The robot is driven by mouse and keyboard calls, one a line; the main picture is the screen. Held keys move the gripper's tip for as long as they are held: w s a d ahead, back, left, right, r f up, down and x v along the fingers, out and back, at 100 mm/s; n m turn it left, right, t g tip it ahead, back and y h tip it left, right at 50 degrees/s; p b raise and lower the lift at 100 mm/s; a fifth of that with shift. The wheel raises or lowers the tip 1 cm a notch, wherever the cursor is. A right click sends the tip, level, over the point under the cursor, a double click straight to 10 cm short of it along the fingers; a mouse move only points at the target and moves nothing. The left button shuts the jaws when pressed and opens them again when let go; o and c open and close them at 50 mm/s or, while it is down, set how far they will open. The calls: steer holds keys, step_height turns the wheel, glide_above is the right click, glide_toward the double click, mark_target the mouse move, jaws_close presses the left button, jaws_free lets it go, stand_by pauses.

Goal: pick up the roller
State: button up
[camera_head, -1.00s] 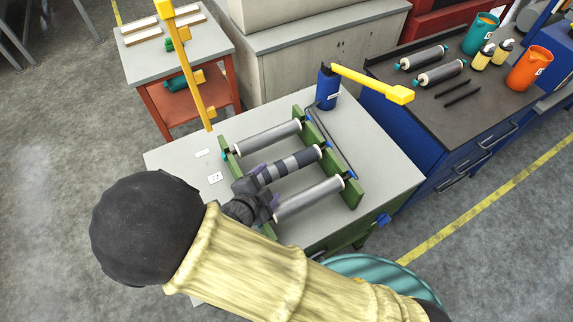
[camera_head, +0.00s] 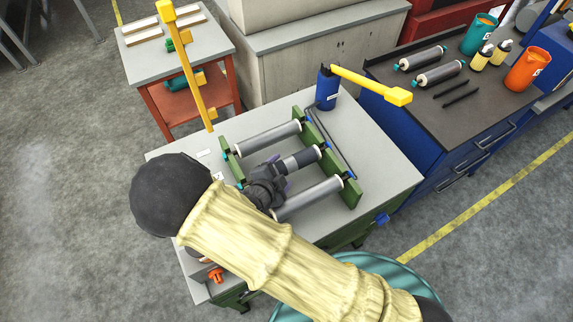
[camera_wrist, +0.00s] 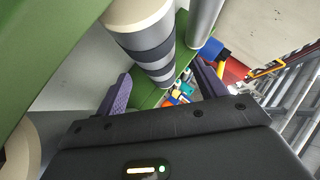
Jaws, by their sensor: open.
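Three rollers lie across a green rack on the grey table. The middle one is a dark and light banded roller (camera_head: 299,161); the back roller (camera_head: 268,138) and front roller (camera_head: 308,198) are plain grey. My gripper (camera_head: 277,171) is over the left part of the banded roller and hides that end. In the wrist view the banded roller (camera_wrist: 145,45) runs down toward the space between my two purple-padded fingers (camera_wrist: 163,86), which are spread apart. I cannot tell whether either finger touches it.
The green rack (camera_head: 346,188) has upright side plates close to my gripper. A yellow pole (camera_head: 190,70) rises behind the table. Two more rollers (camera_head: 440,73) lie on the blue bench.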

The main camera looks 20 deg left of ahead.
mark_target(283, 170)
steer(key=p+x, duration=0.1)
steer(key=x, duration=0.2)
steer(key=shift+w+d+f, duration=0.1)
steer(key=shift+w+f, duration=0.1)
steer(key=shift+f, duration=0.15)
steer(key=c, duration=1.5)
steer(key=shift+r, duration=0.15)
step_height(283, 170, up, 10)
steer(key=shift+f+b, duration=0.1)
steer(key=shift+b, duration=0.65)
jaws_close()
